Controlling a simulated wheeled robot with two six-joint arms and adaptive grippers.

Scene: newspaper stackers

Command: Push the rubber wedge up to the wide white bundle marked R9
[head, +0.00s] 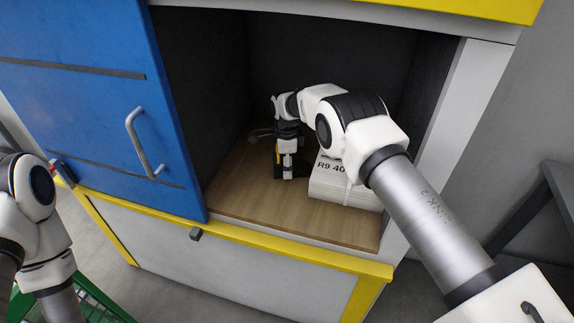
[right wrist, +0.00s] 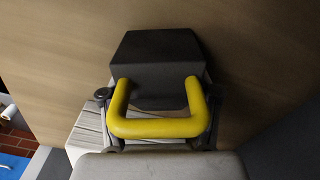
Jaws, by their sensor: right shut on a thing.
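The rubber wedge (right wrist: 160,62) is a dark block with a yellow loop handle (right wrist: 160,128), seen close up in the right wrist view. My right gripper (head: 287,173) reaches into the open compartment and is shut on the wedge at its handle. In the head view the gripper and arm hide most of the wedge. The wide white bundle marked R9 (head: 340,190) lies just right of the gripper, partly covered by my forearm. I cannot tell whether wedge and bundle touch. My left arm stands at the left edge; its gripper is not visible.
The compartment has a wooden floor (head: 240,195), dark walls and a yellow front edge (head: 290,252). A blue sliding door (head: 90,90) with a grey handle covers the left side. Bare floor lies left of the gripper. A green crate (head: 95,300) stands at the lower left.

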